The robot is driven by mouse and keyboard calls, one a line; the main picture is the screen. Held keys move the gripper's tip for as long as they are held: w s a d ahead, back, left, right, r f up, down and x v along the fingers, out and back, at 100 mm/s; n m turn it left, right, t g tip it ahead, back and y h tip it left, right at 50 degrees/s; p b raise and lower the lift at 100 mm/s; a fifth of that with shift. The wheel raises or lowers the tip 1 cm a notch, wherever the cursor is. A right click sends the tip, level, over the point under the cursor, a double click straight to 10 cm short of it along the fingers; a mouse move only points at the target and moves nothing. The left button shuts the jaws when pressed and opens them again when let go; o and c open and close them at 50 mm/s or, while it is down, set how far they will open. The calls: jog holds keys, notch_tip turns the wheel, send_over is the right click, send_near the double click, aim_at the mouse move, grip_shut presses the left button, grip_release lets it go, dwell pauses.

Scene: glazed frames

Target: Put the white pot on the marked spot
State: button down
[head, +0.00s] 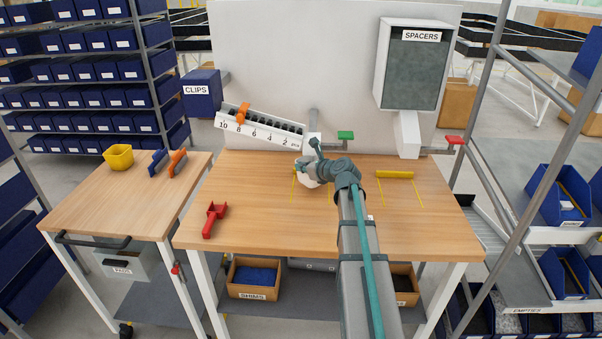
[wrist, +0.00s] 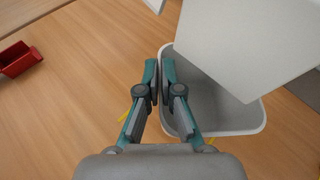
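The white pot (head: 307,181) is at the back middle of the wooden table, partly hidden by my gripper (head: 313,162). In the wrist view the pot (wrist: 238,122) is an open, empty grey-white bin. My gripper (wrist: 159,78) has its teal fingers close together across the pot's left rim, one outside and one inside, and looks shut on the wall. I cannot tell whether the pot touches the table. Thin yellow lines (head: 292,188) mark the table by the pot. Two more yellow lines (head: 418,194) run forward from a yellow bar (head: 394,174) to the right.
A white numbered rack (head: 260,130) slopes behind the pot. A large white block (wrist: 245,40) overhangs the pot in the wrist view. A SPACERS box (head: 411,65) stands over a white chute (head: 407,135). A red scoop (head: 214,220) lies front left.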

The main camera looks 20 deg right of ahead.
jog(key=shift+w+a+f, duration=0.1)
jog(key=shift+w, duration=0.25)
jog(key=shift+f+p, duration=0.35)
jog(key=shift+f, duration=1.3)
jog(key=shift+f, duration=0.2)
jog(key=c, duration=1.3)
grip_release()
jog(key=shift+r, duration=0.15)
jog(key=shift+s+r, duration=0.1)
jog(key=shift+s, duration=0.1)
jog(key=b+v, duration=0.1)
jog(key=v, duration=1)
jog(key=shift+s+r+b, duration=0.15)
jog(key=shift+s+b, duration=0.15)
jog(key=shift+b, duration=0.05)
